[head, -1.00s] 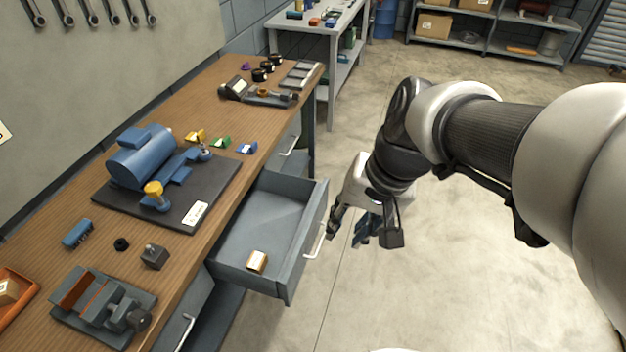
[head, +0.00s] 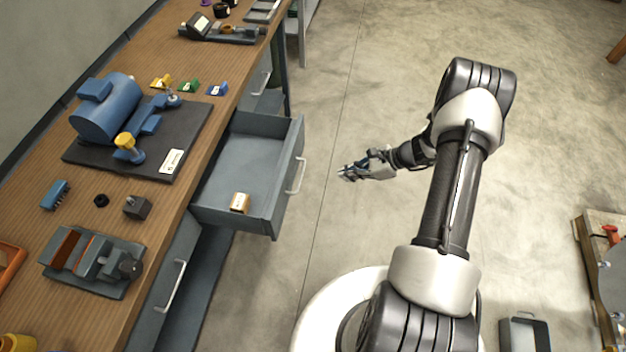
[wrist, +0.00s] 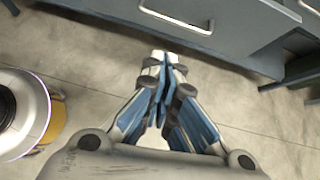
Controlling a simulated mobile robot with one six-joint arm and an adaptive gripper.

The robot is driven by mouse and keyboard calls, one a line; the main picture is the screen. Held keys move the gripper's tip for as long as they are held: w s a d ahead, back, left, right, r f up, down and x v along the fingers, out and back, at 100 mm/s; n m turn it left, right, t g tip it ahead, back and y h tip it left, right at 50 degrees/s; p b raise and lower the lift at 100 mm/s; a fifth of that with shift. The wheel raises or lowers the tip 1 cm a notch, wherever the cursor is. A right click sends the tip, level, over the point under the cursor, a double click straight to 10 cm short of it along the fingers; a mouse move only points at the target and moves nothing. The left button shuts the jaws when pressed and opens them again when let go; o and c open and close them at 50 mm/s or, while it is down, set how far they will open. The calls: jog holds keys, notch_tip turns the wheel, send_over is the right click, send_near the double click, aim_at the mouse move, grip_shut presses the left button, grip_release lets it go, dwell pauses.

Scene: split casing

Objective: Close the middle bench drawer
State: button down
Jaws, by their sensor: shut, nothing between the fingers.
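The middle bench drawer (head: 243,163) stands pulled out from the bench, its grey tray open to view. Its front carries a silver handle (head: 296,176). A small tan and white block (head: 240,203) lies inside near the front corner. My gripper (head: 343,173) is shut and empty, to the right of the drawer front and apart from it, pointing left toward it. In the wrist view the shut blue-padded fingers (wrist: 164,75) point at the drawer front (wrist: 215,25), whose handle (wrist: 176,17) shows at the top.
The wooden bench top (head: 165,225) holds a blue pump on a dark mat (head: 80,152), a grey vise (head: 95,265) and small parts. Another drawer handle (head: 172,286) shows nearer. The concrete floor (head: 350,110) around my gripper is clear.

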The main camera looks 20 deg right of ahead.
jog(key=w+a+f+m+b, duration=0.1)
jog(key=w+a+f+b, duration=0.2)
jog(key=w+a+f, duration=0.2)
jog(key=shift+w+a+f, duration=0.15)
jog(key=shift+a+f, duration=1.45)
jog(key=shift+a, duration=0.75)
